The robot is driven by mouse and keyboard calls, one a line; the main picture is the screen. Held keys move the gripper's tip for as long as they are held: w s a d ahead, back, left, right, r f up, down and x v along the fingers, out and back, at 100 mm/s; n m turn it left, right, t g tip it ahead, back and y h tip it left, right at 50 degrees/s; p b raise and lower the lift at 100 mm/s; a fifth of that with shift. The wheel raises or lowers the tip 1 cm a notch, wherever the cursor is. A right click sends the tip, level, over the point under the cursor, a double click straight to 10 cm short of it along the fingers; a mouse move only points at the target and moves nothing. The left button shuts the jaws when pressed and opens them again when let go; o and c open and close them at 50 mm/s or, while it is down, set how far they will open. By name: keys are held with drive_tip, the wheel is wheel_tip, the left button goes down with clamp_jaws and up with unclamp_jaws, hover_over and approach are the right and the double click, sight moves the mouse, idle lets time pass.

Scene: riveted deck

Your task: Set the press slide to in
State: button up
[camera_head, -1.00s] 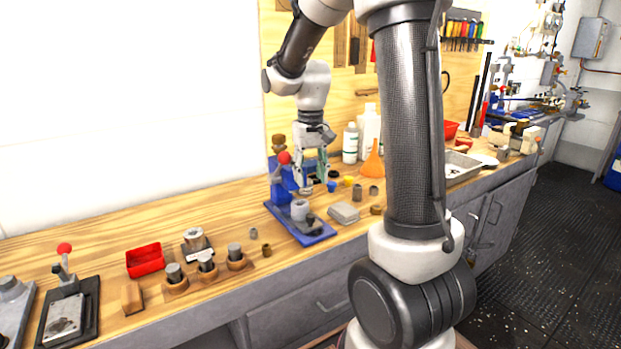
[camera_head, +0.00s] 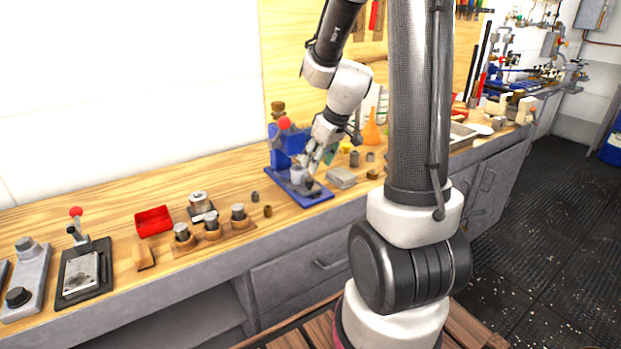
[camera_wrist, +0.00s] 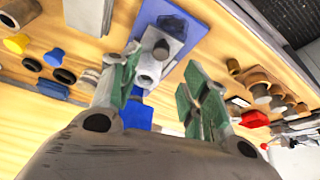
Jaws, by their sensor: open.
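The blue press (camera_head: 288,140) with a red ball on its lever stands on the bench. Its blue base shows in the wrist view (camera_wrist: 185,15). On the base lies a grey press slide (camera_wrist: 173,42) with a dark round knob (camera_wrist: 161,49) and a grey hollow cylinder (camera_wrist: 148,73). The cylinder also shows in the head view (camera_head: 297,172), beneath the press head. My gripper (camera_head: 309,163) is low over the base, beside the cylinder. In the wrist view my open fingers (camera_wrist: 160,80) lie either side of the cylinder and slide end. I cannot tell whether they touch.
A grey block (camera_head: 341,178) and small bushings lie right of the press. An orange funnel (camera_head: 372,128) stands behind. To the left are a wooden holder (camera_head: 222,237) with metal cylinders, a red tray (camera_head: 153,222) and a black fixture (camera_head: 84,272) with a red-balled lever.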

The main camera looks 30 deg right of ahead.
sight(309, 179)
drive_tip(key=x, duration=0.7)
drive_tip(key=shift+f, duration=0.25)
drive_tip(key=shift+c, duration=0.5)
clamp_jaws()
drive_tip(key=shift+w, duration=0.15)
